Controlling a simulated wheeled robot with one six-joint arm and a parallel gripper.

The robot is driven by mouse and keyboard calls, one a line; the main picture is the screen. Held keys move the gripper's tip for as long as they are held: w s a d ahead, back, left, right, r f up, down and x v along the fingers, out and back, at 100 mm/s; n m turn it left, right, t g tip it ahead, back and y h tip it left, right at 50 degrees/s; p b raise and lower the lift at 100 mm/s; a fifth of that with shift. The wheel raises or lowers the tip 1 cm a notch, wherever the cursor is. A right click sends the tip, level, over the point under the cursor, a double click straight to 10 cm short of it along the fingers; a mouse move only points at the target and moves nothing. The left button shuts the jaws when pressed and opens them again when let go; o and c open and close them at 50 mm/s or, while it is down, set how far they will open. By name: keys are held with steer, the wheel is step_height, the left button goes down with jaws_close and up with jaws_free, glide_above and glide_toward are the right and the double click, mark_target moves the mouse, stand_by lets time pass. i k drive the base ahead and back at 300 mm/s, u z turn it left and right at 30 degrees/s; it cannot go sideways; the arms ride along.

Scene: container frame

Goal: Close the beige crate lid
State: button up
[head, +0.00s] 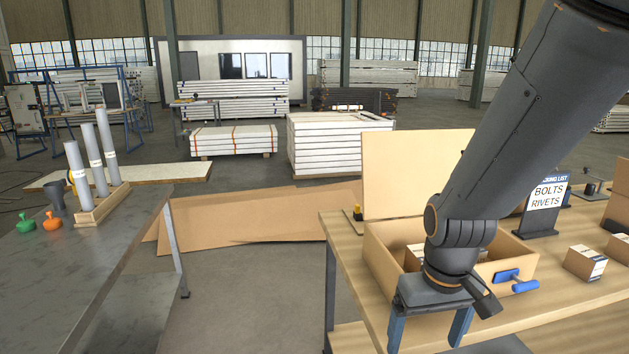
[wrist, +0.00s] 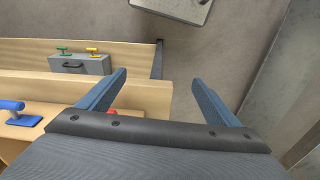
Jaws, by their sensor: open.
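The beige crate (head: 381,262) stands on the wooden table with its lid (head: 412,172) raised upright at the back edge. Small boxes show inside the crate, partly hidden behind my arm. My gripper (head: 430,332) is in front of the crate, pointing down, with its fingers apart and nothing between them. In the wrist view my gripper (wrist: 158,82) also shows its two blue fingers spread over the floor beyond the table edge. The lid cannot be made out in the wrist view.
A blue-handled tool (head: 517,281) lies at the crate's front right. A bolts and rivets sign (head: 545,205) and a small carton (head: 585,262) stand to the right. A grey bench (head: 110,250) with tubes is at left. Floor between the tables is clear in front.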

mark_target(402, 170)
steer(key=k, duration=0.5)
steer(key=z, duration=1.25)
steer(key=i, duration=0.65)
steer(key=u, duration=1.2)
